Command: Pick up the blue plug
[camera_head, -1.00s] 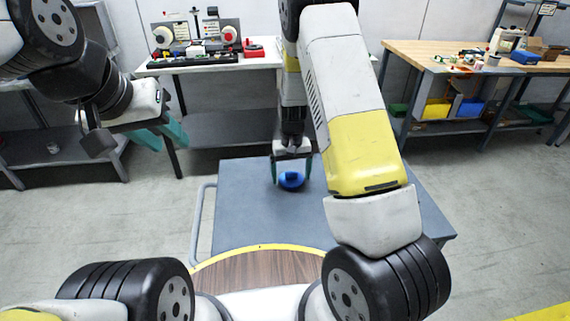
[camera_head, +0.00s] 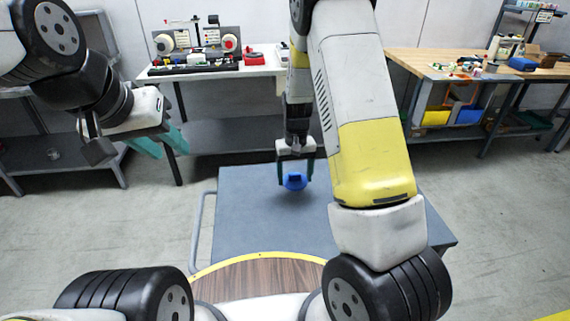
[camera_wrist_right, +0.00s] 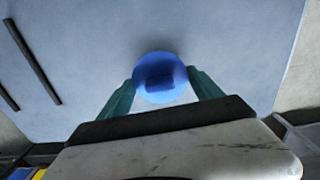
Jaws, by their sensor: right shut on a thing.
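The blue plug (camera_head: 295,181) is round and held between the fingers of my right gripper (camera_head: 295,176), over the grey cart top (camera_head: 250,215). In the right wrist view the plug (camera_wrist_right: 160,78) sits between the two green fingertips of the right gripper (camera_wrist_right: 160,90), which touch its sides. It appears raised a little above the grey surface. My left gripper (camera_head: 163,142) is at the upper left, away from the plug, with its green fingers apart and nothing seen between them.
A white table (camera_head: 215,72) with a label machine (camera_head: 200,40) stands at the back. A wooden workbench (camera_head: 430,62) with bins below stands at the right. The cart has a side rail (camera_head: 200,225) at its left. Much of the cart top is clear.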

